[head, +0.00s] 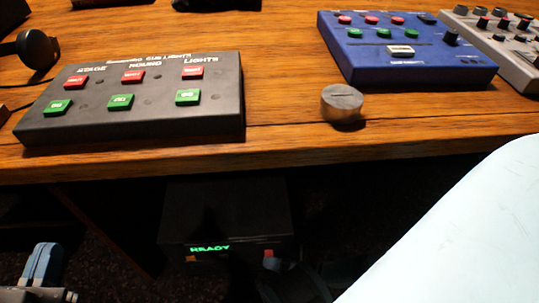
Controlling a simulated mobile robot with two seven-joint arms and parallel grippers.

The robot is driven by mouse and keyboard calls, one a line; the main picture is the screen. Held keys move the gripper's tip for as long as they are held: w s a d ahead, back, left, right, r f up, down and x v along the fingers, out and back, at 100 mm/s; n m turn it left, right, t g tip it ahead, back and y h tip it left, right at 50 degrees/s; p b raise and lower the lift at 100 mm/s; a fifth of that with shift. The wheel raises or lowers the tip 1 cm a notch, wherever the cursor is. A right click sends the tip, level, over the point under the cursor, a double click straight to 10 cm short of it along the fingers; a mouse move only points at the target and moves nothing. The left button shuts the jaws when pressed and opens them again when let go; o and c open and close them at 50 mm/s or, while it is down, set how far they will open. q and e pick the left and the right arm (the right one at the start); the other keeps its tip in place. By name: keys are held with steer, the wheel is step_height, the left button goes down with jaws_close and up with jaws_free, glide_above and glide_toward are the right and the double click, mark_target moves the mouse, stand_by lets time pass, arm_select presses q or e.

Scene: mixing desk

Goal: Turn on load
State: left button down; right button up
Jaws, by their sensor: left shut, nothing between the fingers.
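A dark grey cue-light box (140,110) stands on the desk at the left, with red buttons in its back row and green ones in its front row. Its readable labels include "STAGE" and "LIGHTS"; I see no label reading "load". A black box (225,212) under the desk shows a green "READY" display (210,248). My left gripper (42,263) is shut and empty at the lower left, below the desk edge and apart from the boxes. A dark shape at the bottom centre, probably my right gripper (292,283), is in shadow near the black box; its fingers are unclear.
A blue box (405,65) with red and green buttons and a grey mixer (500,45) stand at the back right. A round metal knob-like piece (342,104) is near the front edge. Headphones (37,50) lie at far left. My pale arm covers the lower right.

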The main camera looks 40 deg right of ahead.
jaws_close()
